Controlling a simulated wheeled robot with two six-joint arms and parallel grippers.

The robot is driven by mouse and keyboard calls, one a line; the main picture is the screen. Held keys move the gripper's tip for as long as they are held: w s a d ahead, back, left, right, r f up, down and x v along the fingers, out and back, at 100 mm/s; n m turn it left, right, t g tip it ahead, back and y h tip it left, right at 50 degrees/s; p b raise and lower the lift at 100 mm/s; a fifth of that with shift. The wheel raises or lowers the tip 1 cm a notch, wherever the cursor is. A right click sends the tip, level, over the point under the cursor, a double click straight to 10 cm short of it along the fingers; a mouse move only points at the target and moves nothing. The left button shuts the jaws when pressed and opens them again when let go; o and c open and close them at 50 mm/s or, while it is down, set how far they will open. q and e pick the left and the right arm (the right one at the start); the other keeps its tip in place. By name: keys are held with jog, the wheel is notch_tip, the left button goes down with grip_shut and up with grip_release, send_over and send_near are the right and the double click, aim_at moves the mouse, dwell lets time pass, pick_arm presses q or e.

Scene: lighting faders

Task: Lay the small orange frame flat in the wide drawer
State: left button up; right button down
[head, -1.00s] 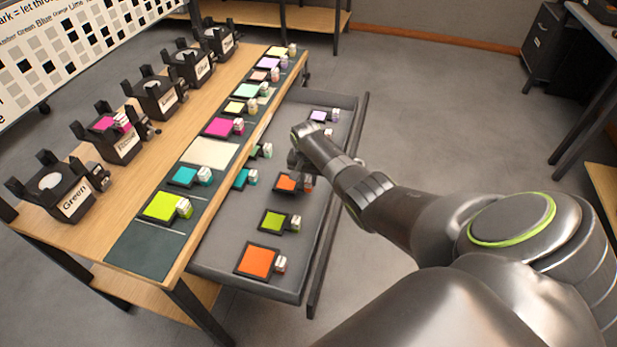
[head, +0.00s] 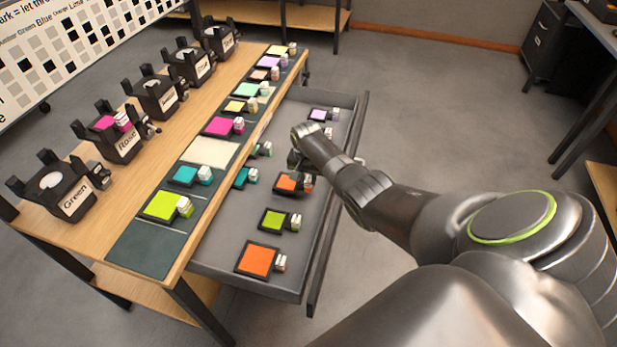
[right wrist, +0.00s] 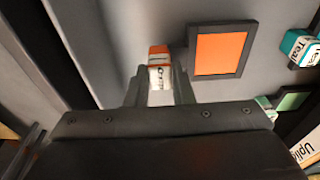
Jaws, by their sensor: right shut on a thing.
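The small orange frame (head: 286,181) has a dark border and a white-and-orange handle block. It appears to lie flat on the floor of the open wide drawer (head: 225,258); I cannot tell whether it touches the floor. My right gripper (head: 297,163) points down over it from the right. In the right wrist view the gripper (right wrist: 160,88) is shut on the handle block (right wrist: 160,66), with the orange panel (right wrist: 220,52) beside the fingers. My gripper and arm hide part of the frame in the head view. My left gripper is not in view.
In the drawer, a larger orange frame (head: 257,260) and a lime frame (head: 273,220) lie nearer, a lilac one (head: 318,114) farther. A teal frame (head: 240,178) lies to the left. Colour frames line the tabletop beside black labelled lamps (head: 66,188).

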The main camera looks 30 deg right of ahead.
jog(key=shift+f+b, duration=0.9)
jog(key=shift+f, duration=0.3)
jog(key=c, duration=1.2)
grip_release()
jog(key=shift+o, duration=0.2)
jog(key=r+p, duration=0.1)
jog(key=r, duration=0.1)
jog(key=r+p, duration=0.1)
jog(key=r, duration=0.2)
jog(key=shift+s+a+r, duration=0.2)
jog(key=shift+r, duration=0.1)
notch_tip(320, 180, up, 19)
jog(key=s+a+p, duration=0.1)
jog(key=p, duration=1)
jog(key=shift+f, duration=0.15)
jog(key=shift+a, duration=0.1)
